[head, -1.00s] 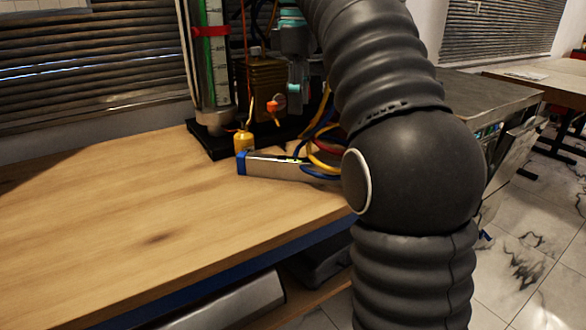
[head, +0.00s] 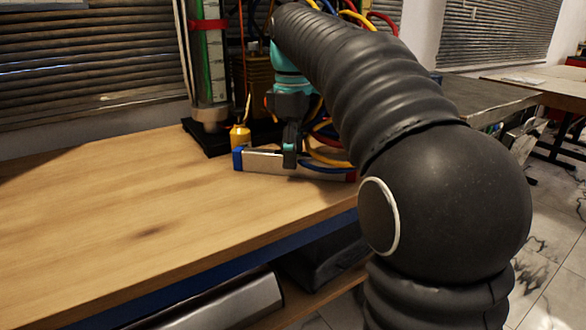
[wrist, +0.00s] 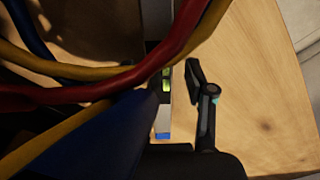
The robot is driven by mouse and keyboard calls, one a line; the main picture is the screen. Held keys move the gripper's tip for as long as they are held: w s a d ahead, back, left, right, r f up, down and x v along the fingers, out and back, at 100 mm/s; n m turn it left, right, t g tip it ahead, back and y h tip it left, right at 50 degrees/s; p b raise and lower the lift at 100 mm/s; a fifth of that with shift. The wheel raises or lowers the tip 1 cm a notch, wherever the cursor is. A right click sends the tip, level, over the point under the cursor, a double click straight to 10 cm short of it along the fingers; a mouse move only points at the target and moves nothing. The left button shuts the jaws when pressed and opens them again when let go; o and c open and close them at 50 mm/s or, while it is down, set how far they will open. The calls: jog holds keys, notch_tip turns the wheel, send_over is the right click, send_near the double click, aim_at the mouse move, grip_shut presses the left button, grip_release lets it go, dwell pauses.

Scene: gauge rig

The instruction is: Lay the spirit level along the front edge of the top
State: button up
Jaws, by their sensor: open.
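A yellow oil can (head: 240,137) stands just behind the level's blue end, before the gauge column (head: 208,70) on its black base. Red, yellow and blue hoses (head: 325,150) crowd the gripper. The left and front of the top are clear.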

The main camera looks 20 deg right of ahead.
jog(key=shift+f, duration=0.6)
grip_shut()
